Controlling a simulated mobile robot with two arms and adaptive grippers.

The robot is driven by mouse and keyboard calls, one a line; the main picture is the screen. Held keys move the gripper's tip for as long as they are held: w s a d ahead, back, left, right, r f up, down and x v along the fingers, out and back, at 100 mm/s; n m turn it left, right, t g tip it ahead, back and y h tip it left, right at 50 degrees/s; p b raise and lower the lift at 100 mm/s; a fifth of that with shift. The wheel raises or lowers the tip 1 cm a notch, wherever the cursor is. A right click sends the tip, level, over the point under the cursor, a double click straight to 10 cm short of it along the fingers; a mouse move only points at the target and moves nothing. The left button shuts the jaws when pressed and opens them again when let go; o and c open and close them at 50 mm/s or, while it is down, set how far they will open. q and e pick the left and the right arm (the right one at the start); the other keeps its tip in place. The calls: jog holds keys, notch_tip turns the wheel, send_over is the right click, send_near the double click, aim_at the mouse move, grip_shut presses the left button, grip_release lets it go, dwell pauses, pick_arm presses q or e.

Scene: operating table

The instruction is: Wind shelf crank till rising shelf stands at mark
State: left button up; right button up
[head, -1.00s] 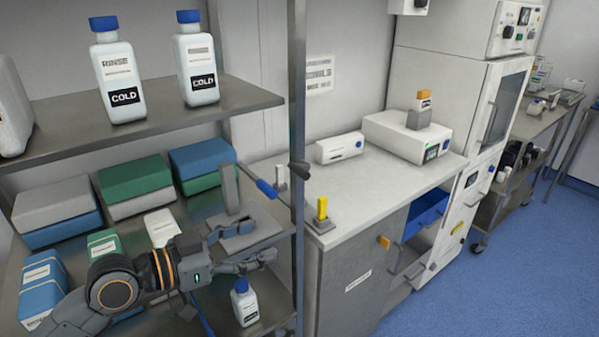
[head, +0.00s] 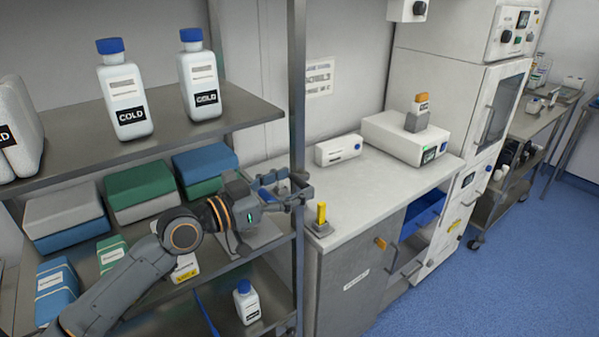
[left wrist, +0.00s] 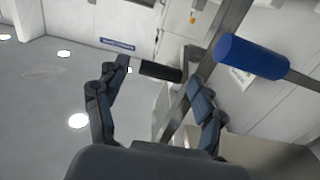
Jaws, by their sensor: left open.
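The crank's blue grip (left wrist: 250,57) is large at the upper right of the left wrist view, on a pale metal rod. It lies beyond the right-hand finger, not clearly between the fingers. My left gripper (left wrist: 158,98) is open, with a dark bar seen beyond its fingers. In the head view my left gripper (head: 300,188) reaches right to the shelf post (head: 297,120) and hides most of the crank; bits of blue show by its fingers. Contact cannot be told. The upper shelf (head: 215,125) carries white bottles. I cannot make out a height mark. My right gripper is not in view.
A counter (head: 385,185) with a yellow-topped item (head: 320,213) is right of the post. The blue floor at right is open.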

pick_arm(q)
jog(key=shift+x, duration=1.2)
